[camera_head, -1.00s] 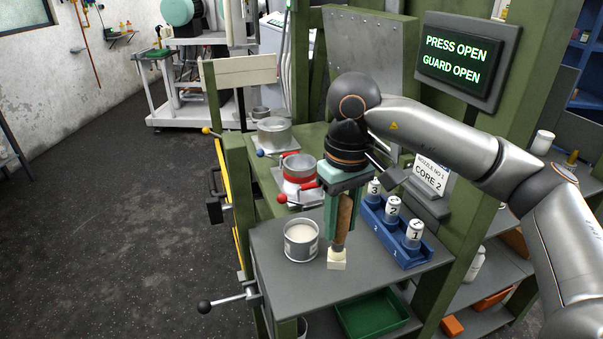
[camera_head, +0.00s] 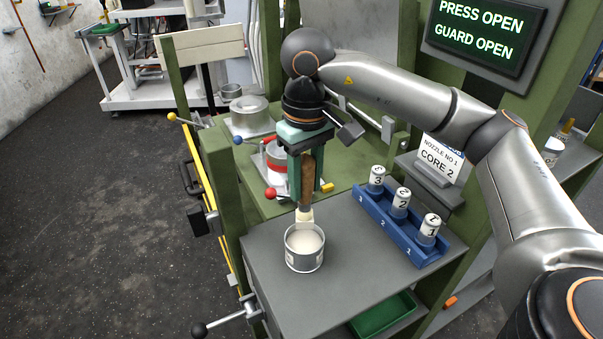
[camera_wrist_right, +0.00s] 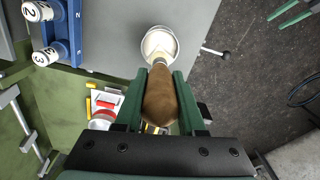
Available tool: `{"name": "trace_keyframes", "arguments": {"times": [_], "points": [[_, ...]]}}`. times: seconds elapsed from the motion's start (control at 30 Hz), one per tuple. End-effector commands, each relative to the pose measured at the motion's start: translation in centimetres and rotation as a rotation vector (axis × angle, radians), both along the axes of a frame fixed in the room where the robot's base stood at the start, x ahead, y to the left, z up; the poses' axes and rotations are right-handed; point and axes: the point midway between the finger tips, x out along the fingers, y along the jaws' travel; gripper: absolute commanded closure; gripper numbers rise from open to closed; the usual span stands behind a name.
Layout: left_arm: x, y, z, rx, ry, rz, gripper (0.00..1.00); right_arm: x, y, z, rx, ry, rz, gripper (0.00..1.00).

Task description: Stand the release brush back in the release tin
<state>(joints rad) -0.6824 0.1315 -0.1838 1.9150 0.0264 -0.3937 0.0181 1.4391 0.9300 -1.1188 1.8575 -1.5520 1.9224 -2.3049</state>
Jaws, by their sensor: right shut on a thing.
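The release brush (camera_head: 306,183) has a brown wooden handle and pale bristles, and hangs upright with the bristles down. My right gripper (camera_head: 304,188) is shut on its handle; the handle also fills the middle of the right wrist view (camera_wrist_right: 160,97). The release tin (camera_head: 304,262) is a small metal can with creamy white content, standing on the grey shelf. The bristles overlap the tin's far rim in the head view; I cannot tell whether they are inside or above it. In the right wrist view the tin (camera_wrist_right: 172,38) lies just past the brush end. My left gripper is not in view.
A blue rack (camera_head: 400,232) with several numbered white-capped bottles stands right of the tin. A red-banded pot (camera_head: 275,158) with a red-knobbed lever stands behind the brush. The grey shelf (camera_head: 350,275) is bare between tin and rack.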

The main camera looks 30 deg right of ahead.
Motion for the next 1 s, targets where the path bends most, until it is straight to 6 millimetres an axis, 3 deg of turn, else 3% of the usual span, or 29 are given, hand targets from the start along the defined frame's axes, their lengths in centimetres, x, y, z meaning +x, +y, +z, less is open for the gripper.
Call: {"name": "trace_keyframes", "arguments": {"times": [1.0], "points": [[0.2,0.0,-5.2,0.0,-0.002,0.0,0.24,0.0,0.0,-8.5,-0.001,0.0,-0.001,1.0]]}}
